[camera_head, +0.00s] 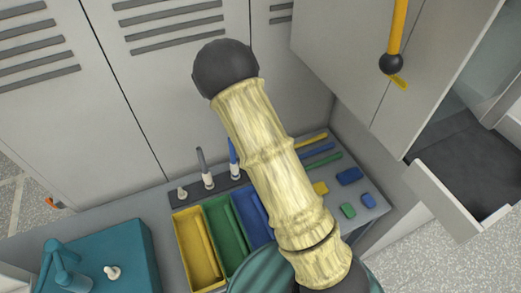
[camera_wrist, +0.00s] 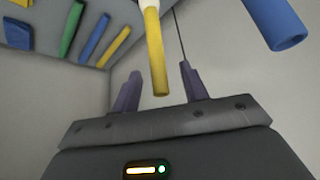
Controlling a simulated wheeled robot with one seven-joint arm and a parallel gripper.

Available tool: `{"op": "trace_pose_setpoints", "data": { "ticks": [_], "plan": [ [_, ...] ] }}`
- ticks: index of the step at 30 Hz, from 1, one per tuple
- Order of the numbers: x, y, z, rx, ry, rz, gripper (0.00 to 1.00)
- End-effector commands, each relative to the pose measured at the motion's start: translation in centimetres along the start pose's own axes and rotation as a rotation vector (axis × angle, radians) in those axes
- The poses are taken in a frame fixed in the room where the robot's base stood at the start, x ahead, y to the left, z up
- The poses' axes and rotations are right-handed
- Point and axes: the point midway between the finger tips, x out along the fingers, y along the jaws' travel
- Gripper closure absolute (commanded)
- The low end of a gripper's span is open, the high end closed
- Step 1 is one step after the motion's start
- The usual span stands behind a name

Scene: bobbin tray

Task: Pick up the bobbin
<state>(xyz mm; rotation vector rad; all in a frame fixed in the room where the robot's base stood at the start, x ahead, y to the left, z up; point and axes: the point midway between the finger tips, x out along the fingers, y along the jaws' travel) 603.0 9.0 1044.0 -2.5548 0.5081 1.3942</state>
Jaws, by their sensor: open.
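In the wrist view my gripper (camera_wrist: 160,69) is open, with its two purple fingers apart and nothing clamped. A yellow cylinder with a white collar (camera_wrist: 158,60) shows between the fingertips in the picture; I cannot tell its depth. A blue hollow cylinder (camera_wrist: 274,20) is at upper right. In the head view a dark rail (camera_head: 222,190) carries a short white piece (camera_head: 182,193), a grey rod with a white collar (camera_head: 208,172) and a blue rod (camera_head: 234,160). I cannot tell which piece is the bobbin. My arm hides my gripper and part of the rail there.
An open tray has yellow (camera_head: 187,246), green (camera_head: 221,226) and blue (camera_head: 252,212) compartments. Coloured sticks (camera_head: 318,148) and small blocks (camera_head: 349,177) lie at right. A teal box (camera_head: 135,241) holds another white piece (camera_head: 112,272). Grey lockers (camera_head: 150,100) stand behind the bench.

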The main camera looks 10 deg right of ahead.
Motion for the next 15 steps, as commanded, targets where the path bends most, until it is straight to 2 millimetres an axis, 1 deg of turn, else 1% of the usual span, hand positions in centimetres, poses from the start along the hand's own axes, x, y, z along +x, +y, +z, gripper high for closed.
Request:
{"op": "trace_pose_setpoints", "data": {
  "ticks": [5,9,12,15],
  "plan": [
    [1.6,0.3,-0.3,0.0,-0.002,0.003,0.56],
    [3.2,0.2,-0.3,-0.001,-0.002,0.003,0.56],
    [4.0,0.2,-0.2,0.001,-0.001,0.002,0.56],
    [4.2,0.2,-0.2,0.001,0.0,0.001,0.56]
  ]
}}
